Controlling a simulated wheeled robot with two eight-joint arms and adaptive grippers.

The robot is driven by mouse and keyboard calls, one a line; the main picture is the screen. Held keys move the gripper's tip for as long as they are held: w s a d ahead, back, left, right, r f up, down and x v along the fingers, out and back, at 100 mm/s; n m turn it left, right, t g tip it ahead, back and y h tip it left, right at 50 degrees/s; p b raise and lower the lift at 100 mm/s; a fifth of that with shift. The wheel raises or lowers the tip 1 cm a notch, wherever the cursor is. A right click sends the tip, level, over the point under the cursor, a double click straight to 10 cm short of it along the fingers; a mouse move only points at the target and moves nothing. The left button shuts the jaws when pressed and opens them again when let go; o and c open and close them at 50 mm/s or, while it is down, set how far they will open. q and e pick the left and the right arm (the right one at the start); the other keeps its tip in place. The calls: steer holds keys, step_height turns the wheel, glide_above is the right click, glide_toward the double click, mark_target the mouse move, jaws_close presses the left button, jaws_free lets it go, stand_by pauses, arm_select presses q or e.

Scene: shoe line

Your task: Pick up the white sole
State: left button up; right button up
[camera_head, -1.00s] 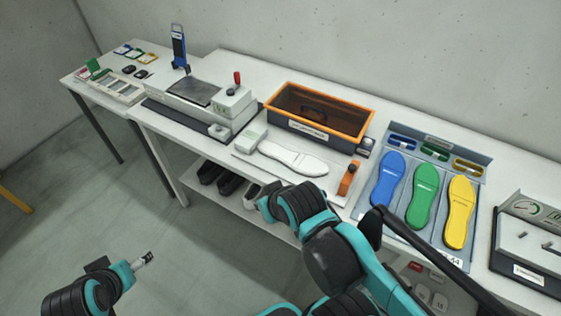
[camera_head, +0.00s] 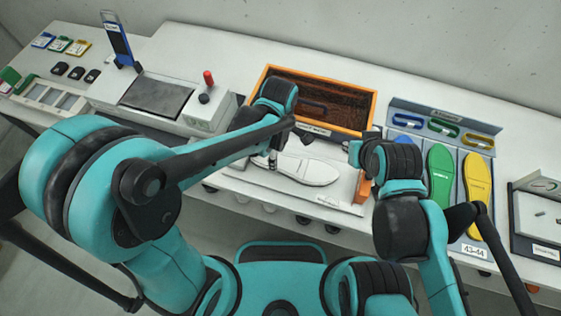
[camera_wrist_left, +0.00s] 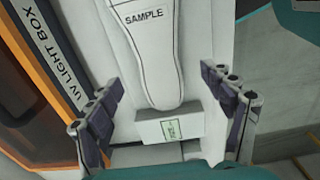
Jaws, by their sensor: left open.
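The white sole (camera_head: 308,170) lies flat on a pale board on the table, in front of the orange-rimmed box. In the left wrist view the sole (camera_wrist_left: 150,62) carries the label "SAMPLE", with its rounded end pointing at a small white block (camera_wrist_left: 168,127). My left gripper (camera_head: 272,160) is over the sole's left end; it hides the block in the head view. In the wrist view its open fingers (camera_wrist_left: 163,82) stand on either side of the sole's end and the block, with nothing between them gripped. My right gripper (camera_head: 354,154) is right of the sole; its jaws are unclear.
The orange-rimmed UV light box (camera_head: 370,107) stands close behind the sole. An orange tool (camera_head: 362,188) stands right of it. Green (camera_head: 440,175) and yellow (camera_head: 478,190) soles lie farther right.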

mark_target(280, 161)
arm_select(q)
step_height(280, 161, down, 6)
steer(key=shift+w+d+r+b, duration=0.1)
steer(key=shift+w+r+b, duration=0.1)
steer(key=shift+b, duration=0.9)
steer(key=c, duration=1.4)
